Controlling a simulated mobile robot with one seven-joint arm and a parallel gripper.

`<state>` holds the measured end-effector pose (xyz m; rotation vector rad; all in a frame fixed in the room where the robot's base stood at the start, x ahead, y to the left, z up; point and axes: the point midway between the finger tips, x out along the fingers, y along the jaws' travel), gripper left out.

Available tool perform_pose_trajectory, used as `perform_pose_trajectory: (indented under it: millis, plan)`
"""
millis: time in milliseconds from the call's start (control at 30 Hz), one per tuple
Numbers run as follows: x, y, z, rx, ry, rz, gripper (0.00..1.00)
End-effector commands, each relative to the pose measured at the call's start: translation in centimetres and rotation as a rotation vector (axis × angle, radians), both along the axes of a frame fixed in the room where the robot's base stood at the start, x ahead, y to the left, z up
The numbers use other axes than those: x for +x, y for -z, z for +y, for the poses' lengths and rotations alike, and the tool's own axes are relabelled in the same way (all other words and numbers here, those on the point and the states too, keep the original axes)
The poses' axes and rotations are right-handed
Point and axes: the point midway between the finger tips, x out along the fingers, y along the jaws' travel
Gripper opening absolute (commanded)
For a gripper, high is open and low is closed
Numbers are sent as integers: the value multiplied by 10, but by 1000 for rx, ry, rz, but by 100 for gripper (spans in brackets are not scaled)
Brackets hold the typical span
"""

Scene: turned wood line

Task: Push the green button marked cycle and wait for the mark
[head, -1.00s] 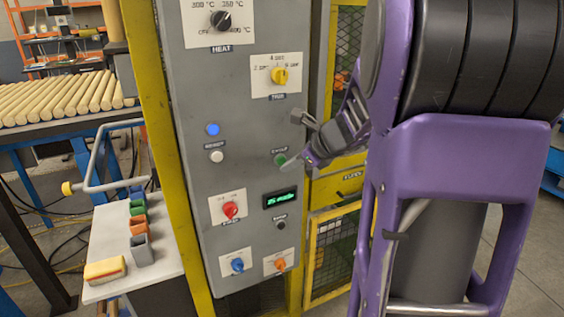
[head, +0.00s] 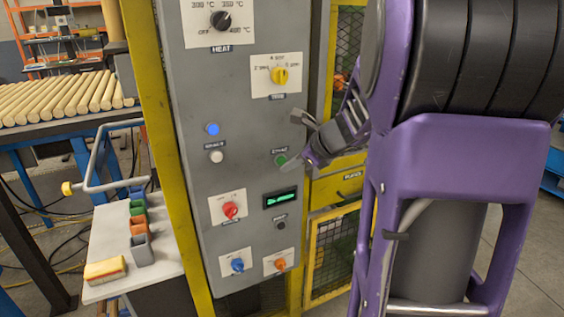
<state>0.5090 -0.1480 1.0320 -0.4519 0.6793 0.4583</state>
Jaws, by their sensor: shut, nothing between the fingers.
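The green button (head: 280,160) is on the grey control panel (head: 190,110), under a small label that looks like "CYCLE". It is partly covered by my gripper (head: 291,165). My gripper is shut and empty, its tip at the button's lower right edge. I cannot tell whether it touches or presses the button. A small display (head: 280,198) below shows green characters too blurred to read.
A lit blue lamp (head: 212,129) and a white button (head: 216,157) are to the left. Several knobs surround them, including a red one (head: 230,210) and a yellow one (head: 280,75). A side shelf (head: 105,290) holds small coloured bins. Yellow frame posts flank the panel.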

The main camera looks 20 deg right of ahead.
Motion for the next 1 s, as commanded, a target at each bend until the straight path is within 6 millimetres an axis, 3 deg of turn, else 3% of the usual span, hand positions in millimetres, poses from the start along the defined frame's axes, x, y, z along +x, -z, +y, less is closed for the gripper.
perform_pose_trajectory:
  millis: [1000]
  plan:
    - [11, 0, 1, 0, 0, 0, 0]
